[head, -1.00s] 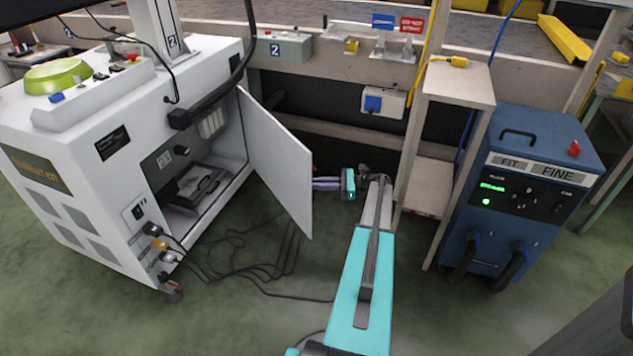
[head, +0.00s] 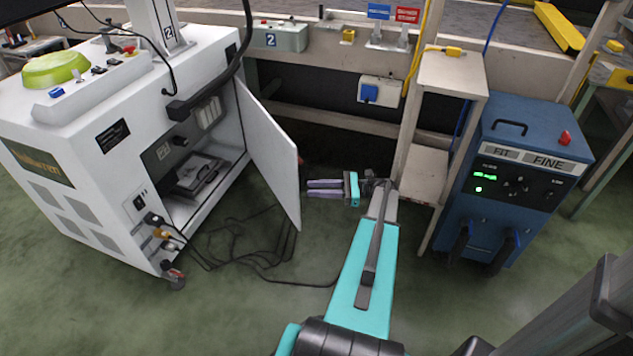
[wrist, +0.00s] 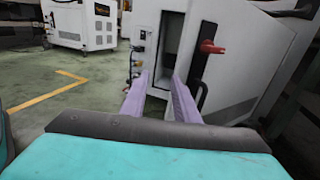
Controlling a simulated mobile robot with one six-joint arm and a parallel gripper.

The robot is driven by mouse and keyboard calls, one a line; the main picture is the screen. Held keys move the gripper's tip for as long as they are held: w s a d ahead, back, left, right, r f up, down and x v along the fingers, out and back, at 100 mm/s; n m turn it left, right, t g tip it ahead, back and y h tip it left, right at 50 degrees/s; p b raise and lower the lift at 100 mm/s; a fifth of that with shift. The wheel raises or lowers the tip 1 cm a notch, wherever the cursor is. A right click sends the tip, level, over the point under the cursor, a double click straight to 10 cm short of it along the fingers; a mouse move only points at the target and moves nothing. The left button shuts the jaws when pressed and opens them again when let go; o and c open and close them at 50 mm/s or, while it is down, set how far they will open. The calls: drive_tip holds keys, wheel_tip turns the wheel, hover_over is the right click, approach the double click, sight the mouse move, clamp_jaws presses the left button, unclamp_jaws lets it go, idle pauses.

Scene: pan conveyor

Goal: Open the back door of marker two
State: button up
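The white marker two cabinet (head: 75,140) stands at left in the head view, with a "2" label on its post. Its back door (head: 268,150) stands swung well open, showing the dark interior (head: 200,175). In the wrist view the door (wrist: 255,60) is at right, with a red handle (wrist: 208,47) on it. My gripper (head: 309,189) is just right of the door's free edge, its purple fingers pointing left and apart. In the wrist view the gripper (wrist: 160,78) is open and empty, facing the cabinet opening. I see no contact with the door.
Black cables (head: 240,245) lie on the green floor below the door. A wooden stand (head: 455,75) and a blue FIT FINE unit (head: 525,170) are close on the right. The conveyor frame (head: 320,65) runs behind. Another white cabinet (wrist: 82,25) stands farther off in the wrist view.

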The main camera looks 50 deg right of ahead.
drive_tip(key=shift+s+a+r, duration=0.1)
drive_tip(key=shift+s+a, duration=0.75)
drive_tip(key=shift+s, duration=0.05)
